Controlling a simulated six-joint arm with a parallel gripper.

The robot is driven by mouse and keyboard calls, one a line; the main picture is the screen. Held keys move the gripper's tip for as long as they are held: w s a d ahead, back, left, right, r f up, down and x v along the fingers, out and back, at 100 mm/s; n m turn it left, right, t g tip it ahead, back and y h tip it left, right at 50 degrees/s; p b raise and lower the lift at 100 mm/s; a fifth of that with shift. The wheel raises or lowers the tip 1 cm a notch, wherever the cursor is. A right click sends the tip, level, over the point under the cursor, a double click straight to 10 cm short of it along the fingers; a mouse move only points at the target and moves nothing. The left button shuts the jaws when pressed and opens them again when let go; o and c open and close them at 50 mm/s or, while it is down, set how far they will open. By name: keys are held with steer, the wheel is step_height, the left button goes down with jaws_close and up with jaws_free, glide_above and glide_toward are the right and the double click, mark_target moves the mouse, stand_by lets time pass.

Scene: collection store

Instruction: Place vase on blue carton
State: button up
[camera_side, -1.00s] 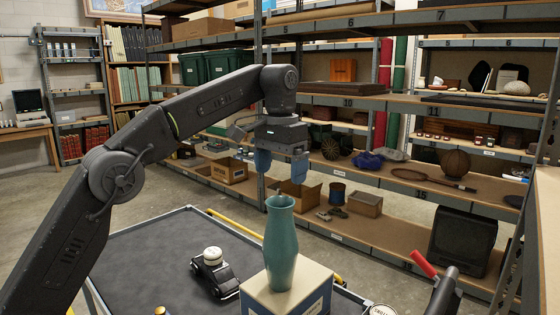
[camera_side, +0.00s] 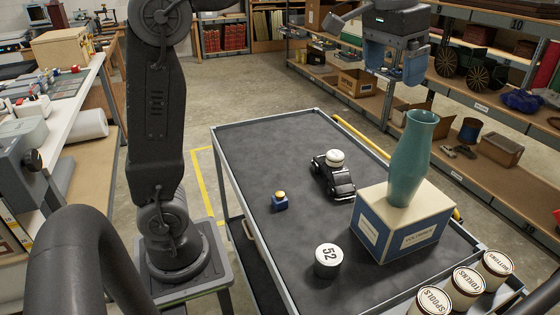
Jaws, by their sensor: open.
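The teal vase (camera_side: 410,162) stands upright on top of the blue carton (camera_side: 391,240), a blue box with a cream top and a white label, on the cart. My gripper (camera_side: 398,78) is above and a little behind the vase in the picture, with its blue fingers apart. Nothing is between the fingers, and the vase's mouth is below and apart from them.
The dark-topped cart (camera_side: 262,165) also holds a black toy car (camera_side: 333,182) with a white lid-like piece on it, a small blue block (camera_side: 280,201) and a white tin marked 52 (camera_side: 328,261). Several labelled tins (camera_side: 466,287) stand at the front right corner. Shelving (camera_side: 470,130) is behind.

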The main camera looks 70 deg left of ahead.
steer(key=s+f+t, duration=0.1)
steer(key=s+f, duration=0.6)
steer(key=s, duration=0.3)
steer(key=s+a+f+t, duration=0.1)
steer(key=s+f+t, duration=0.1)
steer(key=s+f, duration=0.6)
steer(key=shift+s+f, duration=0.3)
steer(key=shift+s, duration=0.8)
